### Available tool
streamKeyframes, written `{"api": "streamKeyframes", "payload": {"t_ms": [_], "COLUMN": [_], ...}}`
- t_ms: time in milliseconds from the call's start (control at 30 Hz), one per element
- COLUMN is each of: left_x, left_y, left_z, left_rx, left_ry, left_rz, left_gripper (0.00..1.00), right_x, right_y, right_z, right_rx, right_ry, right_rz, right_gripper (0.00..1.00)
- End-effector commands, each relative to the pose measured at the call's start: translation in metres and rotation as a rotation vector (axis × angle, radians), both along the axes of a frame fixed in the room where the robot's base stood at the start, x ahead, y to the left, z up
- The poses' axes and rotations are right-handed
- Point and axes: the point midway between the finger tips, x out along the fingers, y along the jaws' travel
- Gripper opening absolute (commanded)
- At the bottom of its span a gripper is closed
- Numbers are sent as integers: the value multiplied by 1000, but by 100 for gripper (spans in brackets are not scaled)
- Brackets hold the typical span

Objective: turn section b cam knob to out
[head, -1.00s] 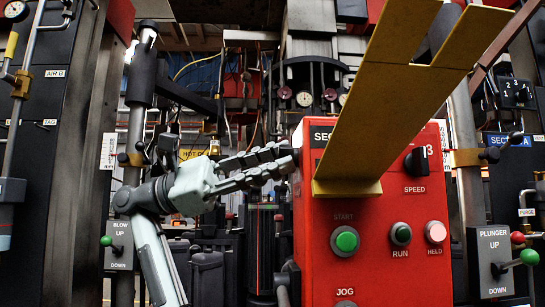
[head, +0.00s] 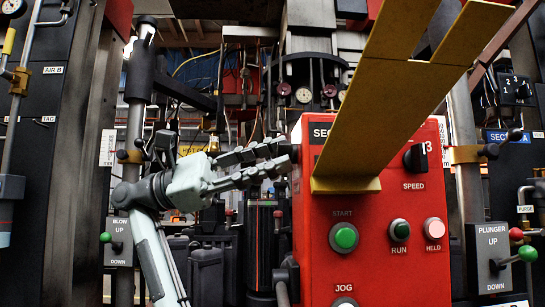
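The section B panel is a red box (head: 372,260); its sign is partly covered by a yellow forked plate (head: 385,115). A black rotary knob marked SPEED (head: 415,157) is at the panel's upper right. I see no knob marked cam or OUT; the plate hides part of the panel's upper face.
The panel also has a green START button (head: 344,237), a RUN button (head: 400,230) and a pale HELD button (head: 434,229). Lever boxes for BLOW (head: 118,243) and PLUNGER (head: 491,258) stand at either side. The yellow plate sticks out from the panel. Dark machinery fills the background.

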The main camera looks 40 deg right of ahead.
Motion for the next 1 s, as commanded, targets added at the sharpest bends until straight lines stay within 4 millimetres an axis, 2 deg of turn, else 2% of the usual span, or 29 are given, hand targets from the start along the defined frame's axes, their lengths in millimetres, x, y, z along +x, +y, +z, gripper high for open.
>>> {"api": "streamKeyframes", "payload": {"t_ms": [267,400,600,1000], "left_x": [0,0,0,0], "left_y": [0,0,0,0], "left_z": [0,1,1,1], "left_rx": [0,0,-2,-2], "left_ry": [-1,-1,-2,-2], "left_rz": [0,0,0,0], "left_gripper": [0,0,0,0], "right_x": [34,43,50,50], "right_y": [31,38,45,46], "right_z": [-11,-15,-19,-19], "right_rx": [-1,7,1,-1], "right_ry": [2,-1,0,0], "right_rz": [2,1,2,1], "right_gripper": [31,31,31,31]}}
